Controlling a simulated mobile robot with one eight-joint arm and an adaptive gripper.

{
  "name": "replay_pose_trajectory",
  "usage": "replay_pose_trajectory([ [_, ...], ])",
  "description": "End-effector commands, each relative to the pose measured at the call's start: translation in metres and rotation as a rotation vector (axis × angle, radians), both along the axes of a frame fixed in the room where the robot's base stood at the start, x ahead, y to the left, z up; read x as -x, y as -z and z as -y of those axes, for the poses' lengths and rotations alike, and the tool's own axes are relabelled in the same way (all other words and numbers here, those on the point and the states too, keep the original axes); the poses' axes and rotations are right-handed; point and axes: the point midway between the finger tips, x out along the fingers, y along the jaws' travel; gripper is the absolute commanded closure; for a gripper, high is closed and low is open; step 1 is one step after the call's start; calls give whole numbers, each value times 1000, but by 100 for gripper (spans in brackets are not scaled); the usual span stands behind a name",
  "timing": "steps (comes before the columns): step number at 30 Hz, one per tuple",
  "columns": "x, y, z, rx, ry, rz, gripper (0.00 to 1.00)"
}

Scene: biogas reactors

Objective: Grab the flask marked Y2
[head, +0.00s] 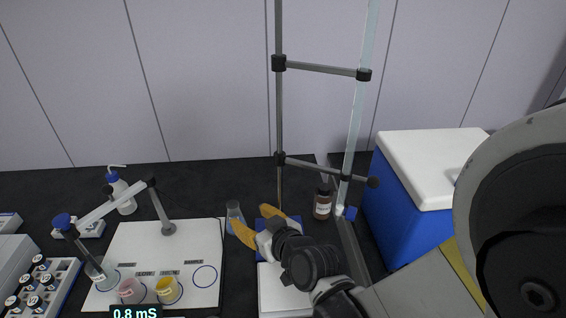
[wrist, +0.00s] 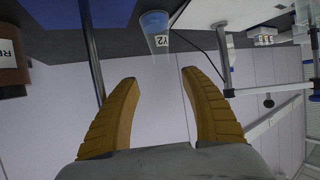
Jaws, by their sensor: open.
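The flask marked Y2 (head: 233,213) is a small clear vessel standing on the dark bench, just left of my gripper (head: 257,222) in the head view. In the wrist view, which is upside down, the flask (wrist: 154,24) shows a blue part and a white label reading Y2. It lies beyond the yellow fingertips of my gripper (wrist: 159,76), roughly in line with the gap between them. The fingers are spread apart with nothing between them. The flask's lower part is partly hidden by a finger in the head view.
A stand with a metal rod (head: 279,120) and glass tube (head: 355,120) rises behind my gripper. A brown bottle (head: 322,204) and blue cooler (head: 395,215) stand to the right. A white board (head: 135,245) with cups and a probe arm lies left.

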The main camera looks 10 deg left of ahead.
Motion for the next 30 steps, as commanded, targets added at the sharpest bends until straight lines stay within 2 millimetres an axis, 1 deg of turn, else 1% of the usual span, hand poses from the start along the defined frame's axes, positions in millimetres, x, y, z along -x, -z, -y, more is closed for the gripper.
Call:
replay_pose_trajectory([
  [2, 0, 3, -6, -4, -7, 5, 46],
  [4, -4, 6, -11, -5, -8, 5, 46],
  [12, -31, 24, -39, -4, -5, 3, 46],
  [17, -38, 29, -47, -4, -5, 3, 46],
  [21, -50, 42, -60, -3, -7, 4, 46],
  [24, -60, 47, -71, -4, -6, 3, 46],
  [27, -65, 48, -76, -4, -5, 3, 46],
  [30, -65, 47, -76, -4, -5, 3, 46],
])
